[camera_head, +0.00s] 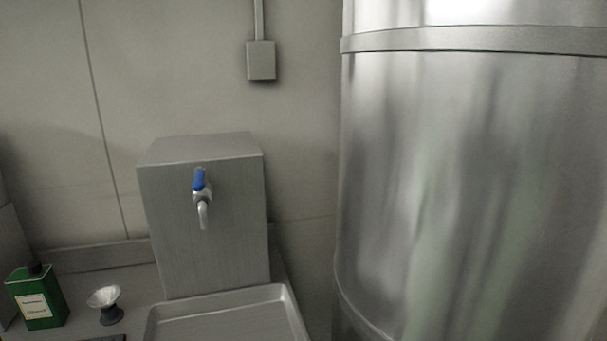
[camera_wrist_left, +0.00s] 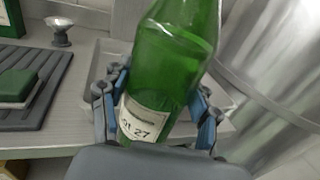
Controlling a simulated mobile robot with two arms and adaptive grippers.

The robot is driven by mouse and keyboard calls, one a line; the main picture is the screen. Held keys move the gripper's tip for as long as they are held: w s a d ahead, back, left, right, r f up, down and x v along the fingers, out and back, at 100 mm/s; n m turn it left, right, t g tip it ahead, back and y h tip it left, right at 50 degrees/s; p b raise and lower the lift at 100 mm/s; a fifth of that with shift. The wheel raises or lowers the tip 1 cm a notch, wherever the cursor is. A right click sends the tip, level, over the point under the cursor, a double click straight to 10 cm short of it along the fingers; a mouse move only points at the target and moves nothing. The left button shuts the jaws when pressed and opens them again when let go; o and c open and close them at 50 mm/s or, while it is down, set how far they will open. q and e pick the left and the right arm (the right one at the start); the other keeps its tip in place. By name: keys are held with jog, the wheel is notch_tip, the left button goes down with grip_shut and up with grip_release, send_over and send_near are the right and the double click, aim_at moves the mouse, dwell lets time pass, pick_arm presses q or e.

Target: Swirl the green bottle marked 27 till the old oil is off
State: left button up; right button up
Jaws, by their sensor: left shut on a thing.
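The green glass bottle (camera_wrist_left: 176,55) is large in the left wrist view. Its white label (camera_wrist_left: 143,118) shows "27" with part of the text before it cut off. My left gripper (camera_wrist_left: 160,105) is shut on the bottle, with blue-padded fingers on both sides of it. The bottle is tilted in this view, and its top runs out of the frame. I cannot make out any oil inside it. Neither the bottle nor my left gripper shows in the head view. My right gripper is in neither view.
A steel box with a blue-handled tap (camera_head: 200,186) stands behind a shallow tray (camera_head: 225,318). A ribbed mat (camera_wrist_left: 35,90) holds a green sponge (camera_wrist_left: 17,86). A big steel tank (camera_head: 470,180) blocks the right.

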pick_arm(q)
jog(key=shift+d, duration=0.95)
jog(key=shift+d+r, duration=0.1)
jog(key=shift+d, duration=0.5)
jog(key=shift+a, duration=0.5)
jog(key=shift+d, duration=0.2)
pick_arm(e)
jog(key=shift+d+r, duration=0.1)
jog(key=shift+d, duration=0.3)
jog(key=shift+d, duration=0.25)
